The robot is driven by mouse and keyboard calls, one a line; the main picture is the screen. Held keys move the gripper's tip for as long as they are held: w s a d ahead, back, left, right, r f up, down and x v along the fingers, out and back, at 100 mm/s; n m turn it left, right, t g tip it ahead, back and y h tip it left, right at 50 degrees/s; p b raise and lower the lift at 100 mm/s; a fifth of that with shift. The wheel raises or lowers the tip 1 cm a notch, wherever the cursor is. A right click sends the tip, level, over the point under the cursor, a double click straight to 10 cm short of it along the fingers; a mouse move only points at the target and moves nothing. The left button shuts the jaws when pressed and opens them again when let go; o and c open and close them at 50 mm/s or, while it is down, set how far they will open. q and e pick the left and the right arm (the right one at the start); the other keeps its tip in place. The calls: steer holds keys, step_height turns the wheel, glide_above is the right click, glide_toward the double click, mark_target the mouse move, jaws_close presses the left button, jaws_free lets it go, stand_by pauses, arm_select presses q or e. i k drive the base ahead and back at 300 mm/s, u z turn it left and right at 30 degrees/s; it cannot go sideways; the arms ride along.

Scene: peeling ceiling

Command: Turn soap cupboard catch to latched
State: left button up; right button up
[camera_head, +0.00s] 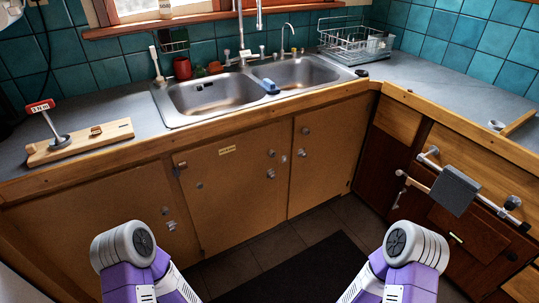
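A tan cupboard door (232,200) under the sink carries a small yellow label (227,150), whose text is too small to read. Small metal fittings (271,154) sit near its right edge, with another fitting (270,173) just below. I cannot tell which of these is the catch or how it is turned. The door looks closed. My two purple and white arms show only as rounded grey-capped joints at the bottom left and bottom right, well in front of the doors. Neither gripper is in view.
A double steel sink (215,92) is set in the counter above. A wooden board (80,142) with a red-topped upright stands on the left counter. A dark mat (300,270) lies on the floor.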

mark_target(271, 153)
steer(key=u, duration=0.3)
steer(key=i, duration=1)
steer(key=z, duration=0.5)
